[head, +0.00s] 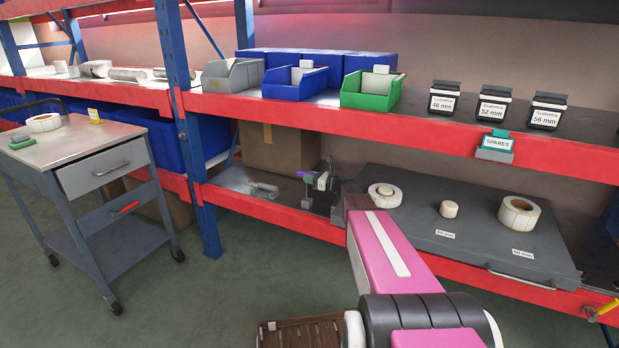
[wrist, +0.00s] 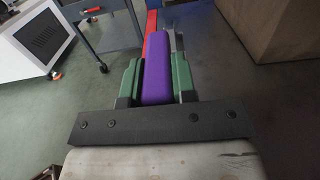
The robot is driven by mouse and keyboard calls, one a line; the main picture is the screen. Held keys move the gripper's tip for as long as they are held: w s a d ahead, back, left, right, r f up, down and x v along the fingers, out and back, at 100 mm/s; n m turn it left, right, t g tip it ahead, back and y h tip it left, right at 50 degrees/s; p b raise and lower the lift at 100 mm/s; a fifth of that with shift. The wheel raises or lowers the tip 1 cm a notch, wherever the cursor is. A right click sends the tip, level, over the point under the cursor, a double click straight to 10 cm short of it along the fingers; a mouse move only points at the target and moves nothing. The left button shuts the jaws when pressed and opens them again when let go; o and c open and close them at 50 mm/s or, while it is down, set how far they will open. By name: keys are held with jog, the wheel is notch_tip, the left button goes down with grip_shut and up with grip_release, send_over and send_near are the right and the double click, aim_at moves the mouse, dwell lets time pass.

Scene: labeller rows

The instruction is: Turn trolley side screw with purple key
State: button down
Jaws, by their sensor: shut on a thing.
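My gripper (head: 323,181) is over the lower shelf in the head view, small and partly hidden by my pink arm. In the wrist view, its green-padded fingers (wrist: 157,78) are shut on the purple key (wrist: 157,62), one pad on each side of its thick handle. A bit of purple also shows at the gripper in the head view (head: 307,175). The key's far end is hard to make out. The grey trolley (head: 84,143) stands at the left, and part of it shows at the top of the wrist view (wrist: 103,28). I cannot make out its side screw.
The lower shelf's red edge (head: 262,209) runs below the gripper. A cardboard box (head: 280,146) stands behind it, and a dark grey board (head: 465,235) with label rolls lies to the right. A blue rack post (head: 190,150) stands between gripper and trolley.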

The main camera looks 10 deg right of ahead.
jog(key=shift+f, duration=1.8)
jog(key=c, duration=0.8)
grip_release()
jog(key=shift+c, duration=0.2)
jog(key=shift+s+d, duration=0.1)
jog(key=v, duration=1)
jog(key=shift+s+d, duration=0.15)
jog(key=shift+d, duration=0.1)
